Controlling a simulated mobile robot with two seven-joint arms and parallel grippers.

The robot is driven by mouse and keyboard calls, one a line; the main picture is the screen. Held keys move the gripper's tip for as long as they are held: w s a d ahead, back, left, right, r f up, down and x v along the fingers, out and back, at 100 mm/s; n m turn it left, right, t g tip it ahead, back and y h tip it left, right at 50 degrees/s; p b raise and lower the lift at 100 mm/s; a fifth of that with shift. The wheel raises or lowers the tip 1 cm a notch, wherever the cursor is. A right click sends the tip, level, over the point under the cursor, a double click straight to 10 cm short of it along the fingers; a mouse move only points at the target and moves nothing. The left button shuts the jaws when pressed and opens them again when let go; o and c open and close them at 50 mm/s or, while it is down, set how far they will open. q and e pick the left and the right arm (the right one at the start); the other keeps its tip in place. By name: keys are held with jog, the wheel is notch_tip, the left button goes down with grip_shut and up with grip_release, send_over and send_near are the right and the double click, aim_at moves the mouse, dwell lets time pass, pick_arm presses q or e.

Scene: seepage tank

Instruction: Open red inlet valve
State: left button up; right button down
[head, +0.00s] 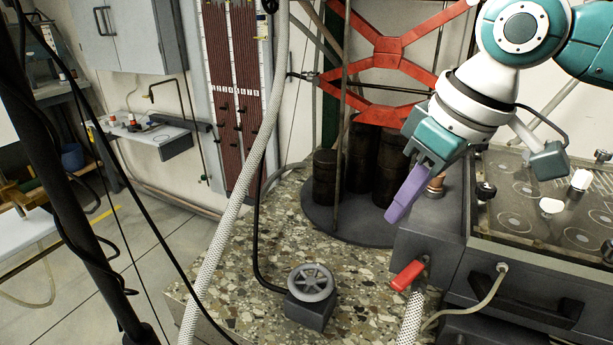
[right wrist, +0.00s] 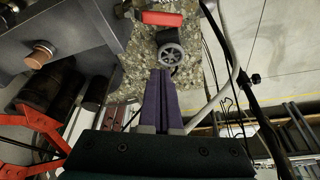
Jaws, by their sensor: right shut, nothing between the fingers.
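The red inlet valve is a red lever handle (head: 407,275) on the front of a grey tank housing, above a braided hose. In the right wrist view the red handle (right wrist: 163,18) lies near the top edge, beyond the fingertips and apart from them. My right gripper (head: 393,218) has purple fingers, shut and empty, held above and slightly left of the handle. Its fingers (right wrist: 160,72) also show in the right wrist view, pressed together. My left gripper is not in view.
A grey handwheel (head: 311,282) on a dark block stands on the speckled stone top (head: 260,250). A pale hose (head: 240,190) runs down the middle. Dark cylinders (head: 390,165) stand behind my right gripper. The tank (head: 540,200) with knobs lies at the right.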

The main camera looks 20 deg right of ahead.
aim_at(413, 271)
jog(key=b+x, duration=0.2)
jog(key=x, duration=0.7)
jog(key=shift+s+d+r+p, duration=0.15)
jog(key=shift+s+p, duration=0.15)
jog(key=shift+s, duration=0.35)
jog(key=shift+s+d+p, duration=0.2)
jog(key=shift+s+p, duration=0.1)
jog(key=shift+s, duration=0.4)
jog(key=shift+s+d+r+p, duration=0.15)
jog(key=shift+s+p, duration=0.15)
jog(key=shift+s, duration=0.35)
